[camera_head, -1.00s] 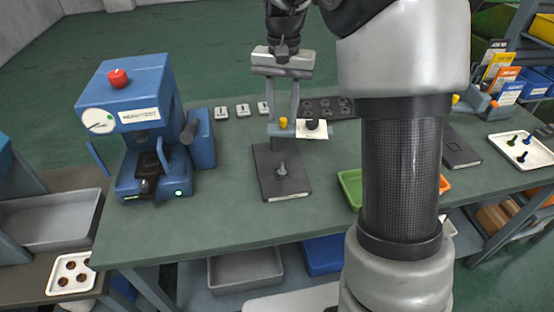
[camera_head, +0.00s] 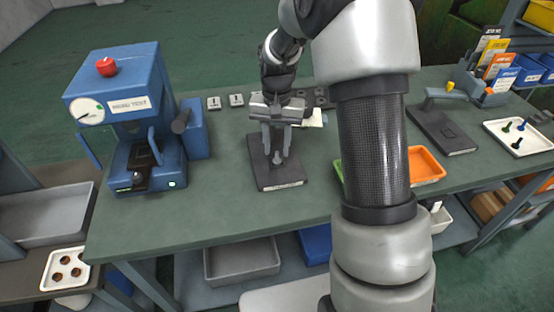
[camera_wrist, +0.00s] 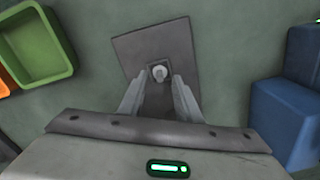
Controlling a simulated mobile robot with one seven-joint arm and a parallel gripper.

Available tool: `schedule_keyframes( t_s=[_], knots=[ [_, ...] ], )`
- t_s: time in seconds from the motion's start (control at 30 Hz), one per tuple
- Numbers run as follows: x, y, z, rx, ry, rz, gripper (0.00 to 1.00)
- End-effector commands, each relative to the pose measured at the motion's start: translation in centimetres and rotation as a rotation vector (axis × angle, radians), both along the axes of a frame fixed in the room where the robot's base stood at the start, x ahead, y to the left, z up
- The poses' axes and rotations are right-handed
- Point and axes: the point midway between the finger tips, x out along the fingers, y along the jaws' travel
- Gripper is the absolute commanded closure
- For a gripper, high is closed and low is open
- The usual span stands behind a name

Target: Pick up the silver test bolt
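The silver test bolt (camera_head: 277,157) stands upright on a dark square plate (camera_head: 256,165) on the green bench. In the wrist view the bolt's round pale head (camera_wrist: 160,73) sits at the middle of the plate (camera_wrist: 128,44). My gripper (camera_head: 276,150) is above the plate, pointing down, with its fingers on either side of the bolt in the picture. In the wrist view my gripper (camera_wrist: 159,85) is open, with a gap between its fingers and the bolt head just beyond their tips. Whether the fingertips reach down to the bolt's height is hard to tell.
A blue press (camera_head: 124,110) with a dial stands left of the plate. Green (camera_wrist: 35,45) and orange (camera_head: 425,165) bins lie on the right of the bench. The bench front is clear.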

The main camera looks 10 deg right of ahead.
Motion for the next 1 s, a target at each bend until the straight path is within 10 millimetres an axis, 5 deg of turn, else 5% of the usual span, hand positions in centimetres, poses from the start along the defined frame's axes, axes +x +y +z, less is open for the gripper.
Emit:
schedule_keyframes(
  t_s=[0.33,0.5,0.83,1.0],
  knots=[
    [0.0,0.0,-0.8,0.000,-0.001,0.000,0.71],
    [0.0,0.0,-0.8,0.000,-0.001,0.000,0.99],
    [0.0,0.0,-0.7,0.000,-0.001,0.000,1.00],
    [0.1,0.0,1.4,0.000,-0.004,0.000,1.00]
  ],
)
